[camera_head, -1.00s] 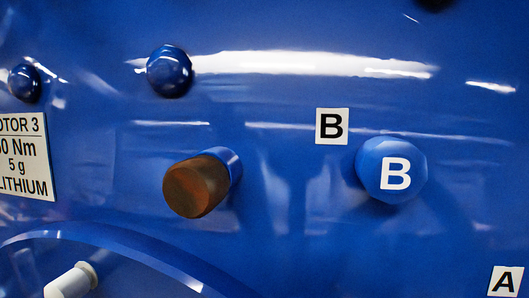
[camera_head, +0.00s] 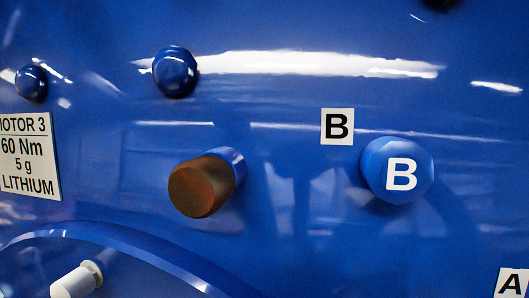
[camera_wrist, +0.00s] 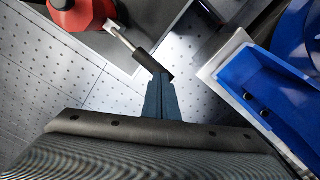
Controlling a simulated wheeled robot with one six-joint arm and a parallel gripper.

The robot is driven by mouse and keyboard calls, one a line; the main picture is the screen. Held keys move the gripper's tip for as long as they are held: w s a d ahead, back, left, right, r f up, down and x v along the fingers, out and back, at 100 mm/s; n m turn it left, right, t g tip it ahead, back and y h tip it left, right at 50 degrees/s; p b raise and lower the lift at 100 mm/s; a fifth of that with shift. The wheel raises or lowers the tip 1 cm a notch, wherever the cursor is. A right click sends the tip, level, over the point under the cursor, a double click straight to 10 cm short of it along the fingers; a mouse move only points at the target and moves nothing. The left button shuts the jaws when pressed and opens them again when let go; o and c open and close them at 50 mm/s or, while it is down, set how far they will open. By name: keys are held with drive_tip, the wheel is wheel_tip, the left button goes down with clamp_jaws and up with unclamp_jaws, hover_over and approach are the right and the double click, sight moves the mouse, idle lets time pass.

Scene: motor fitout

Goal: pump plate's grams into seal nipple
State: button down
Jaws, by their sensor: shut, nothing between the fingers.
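The plate (camera_head: 28,157) at the left edge of the head view reads "MOTOR 3, 60 Nm, 5 g, LITHIUM"; its left edge is slightly cut off. A stub with a rusty brown end (camera_head: 202,187) sticks out mid-view. A blue cap marked B (camera_head: 397,171) sits at right, beside a white B label (camera_head: 337,127). A pale fitting (camera_head: 77,281) shows at the lower left. I cannot tell which is the seal nipple. My gripper (camera_wrist: 161,78) is shut and empty in the wrist view. A red tool (camera_wrist: 82,14) with a metal rod and dark grip (camera_wrist: 155,65) lies near its fingertips; contact is unclear.
The blue motor surface fills the head view, with round bolt heads (camera_head: 175,71) and an A label (camera_head: 511,283) at the lower right. In the wrist view, a blue tray-like part (camera_wrist: 268,95) stands at right, and perforated grey floor (camera_wrist: 50,95) shows at left.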

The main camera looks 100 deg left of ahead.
drive_tip(key=shift+f+b, duration=1)
drive_tip(key=shift+f, duration=1.25)
drive_tip(key=shift+r+p, duration=1.45)
drive_tip(key=shift+r, duration=0.8)
drive_tip(key=shift+r, duration=0.1)
drive_tip(key=shift+r+p, duration=1.5)
drive_tip(key=shift+r, duration=0.9)
